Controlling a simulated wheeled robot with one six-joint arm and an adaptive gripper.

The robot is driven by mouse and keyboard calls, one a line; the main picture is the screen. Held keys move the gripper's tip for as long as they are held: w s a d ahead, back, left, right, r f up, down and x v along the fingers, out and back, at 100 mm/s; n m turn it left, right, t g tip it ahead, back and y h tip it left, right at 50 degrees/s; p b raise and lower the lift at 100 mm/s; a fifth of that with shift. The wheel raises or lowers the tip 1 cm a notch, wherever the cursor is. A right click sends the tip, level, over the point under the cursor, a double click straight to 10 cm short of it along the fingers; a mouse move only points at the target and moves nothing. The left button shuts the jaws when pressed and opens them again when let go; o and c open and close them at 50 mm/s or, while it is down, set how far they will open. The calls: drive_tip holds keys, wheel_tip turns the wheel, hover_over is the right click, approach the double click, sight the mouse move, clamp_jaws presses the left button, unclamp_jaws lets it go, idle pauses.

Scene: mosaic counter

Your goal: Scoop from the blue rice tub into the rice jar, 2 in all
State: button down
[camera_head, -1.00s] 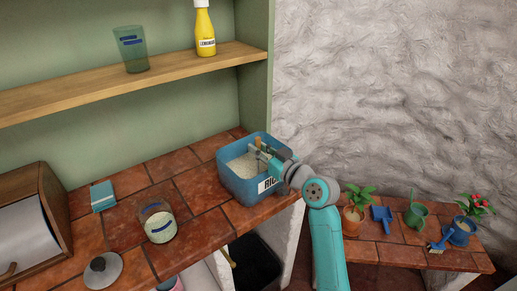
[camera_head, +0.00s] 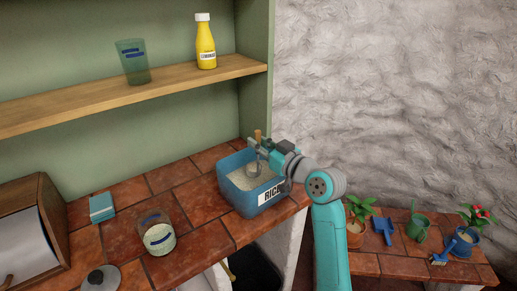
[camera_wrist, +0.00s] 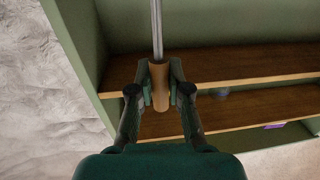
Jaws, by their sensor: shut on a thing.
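The blue rice tub (camera_head: 236,200), labelled RICE, stands on the tiled counter with white rice inside. My gripper (camera_head: 259,143) is above the tub's back right part, shut on the scoop's wooden handle (camera_wrist: 160,88). The handle (camera_head: 258,134) points up and the scoop's metal bowl (camera_head: 254,169) hangs below it, over the rice. I cannot tell how full the bowl is. The metal shaft (camera_wrist: 157,30) shows in the wrist view. The rice jar (camera_head: 158,238), clear with blue marks, stands left of the tub and holds some rice.
A jar lid (camera_head: 101,279) lies at the front left. A blue box (camera_head: 102,207) and a wooden bread box (camera_head: 52,230) stand left. A shelf (camera_head: 180,84) above carries a green glass (camera_head: 133,62) and a lemonade bottle (camera_head: 205,42). Counter between jar and tub is clear.

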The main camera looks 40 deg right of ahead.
sight(259, 129)
drive_tip(key=shift+r, duration=3.65)
drive_tip(key=s+a+f+n+g+y, duration=0.1)
drive_tip(key=s+a+n+y, duration=0.1)
drive_tip(key=a, duration=1.5)
drive_tip(key=s+a+f+n+g+y, duration=0.1)
drive_tip(key=a+n+y, duration=0.3)
drive_tip(key=a, duration=1.3)
drive_tip(key=f+g+y, duration=0.1)
drive_tip(key=y, duration=0.1)
drive_tip(key=shift+s+y, duration=0.4)
drive_tip(key=shift+f, duration=0.1)
